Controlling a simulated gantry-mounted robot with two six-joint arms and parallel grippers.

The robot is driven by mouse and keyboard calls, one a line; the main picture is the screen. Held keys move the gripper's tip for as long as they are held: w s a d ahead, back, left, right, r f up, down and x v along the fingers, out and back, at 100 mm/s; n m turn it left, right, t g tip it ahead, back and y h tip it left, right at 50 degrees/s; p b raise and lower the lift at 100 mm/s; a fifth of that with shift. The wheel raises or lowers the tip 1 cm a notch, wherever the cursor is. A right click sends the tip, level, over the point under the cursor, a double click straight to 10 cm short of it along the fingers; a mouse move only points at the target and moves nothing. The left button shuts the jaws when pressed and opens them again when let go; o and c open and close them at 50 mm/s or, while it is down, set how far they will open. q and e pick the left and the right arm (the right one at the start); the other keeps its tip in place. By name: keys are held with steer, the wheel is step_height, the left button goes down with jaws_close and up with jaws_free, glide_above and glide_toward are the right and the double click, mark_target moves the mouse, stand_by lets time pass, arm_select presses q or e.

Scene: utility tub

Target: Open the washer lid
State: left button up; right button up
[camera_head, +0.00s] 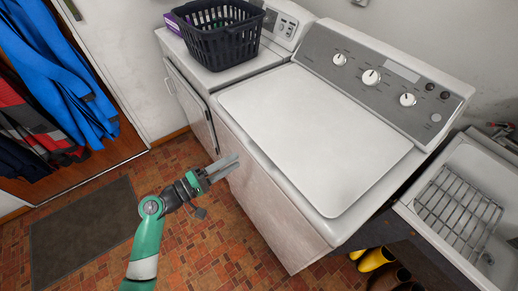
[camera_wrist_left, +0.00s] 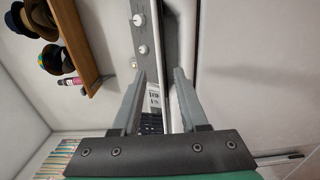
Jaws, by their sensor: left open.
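The washer lid (camera_head: 315,135) is a wide white panel, lying flat and closed on top of the washer (camera_head: 275,205). My left gripper (camera_head: 236,164) is open and empty, in front of the washer near its front left corner, a little below the lid's front edge. In the left wrist view, the open fingers (camera_wrist_left: 160,72) point towards the white top edge of the washer. The grey control panel (camera_wrist_left: 143,25) with white knobs shows beyond them, and a pale front panel (camera_wrist_left: 250,60) fills the right. Contact with the washer cannot be told. My right gripper is not in view.
A dryer (camera_head: 222,75) stands left of the washer, with a black laundry basket (camera_head: 220,38) on top. A utility sink (camera_head: 455,170) with a wire rack is at the right. Yellow boots (camera_head: 374,260) stand below it. The tiled floor before the washer is clear.

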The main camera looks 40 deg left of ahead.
mark_target(259, 146)
arm_select(q)
steer(key=w, duration=0.3)
steer(key=w+d+b, duration=0.1)
steer(key=w, duration=0.6)
steer(key=shift+w+d+r+b, duration=0.1)
steer(key=shift+w+d+b, duration=0.05)
steer(key=shift+d+b, duration=0.2)
jaws_close()
stand_by(0.8)
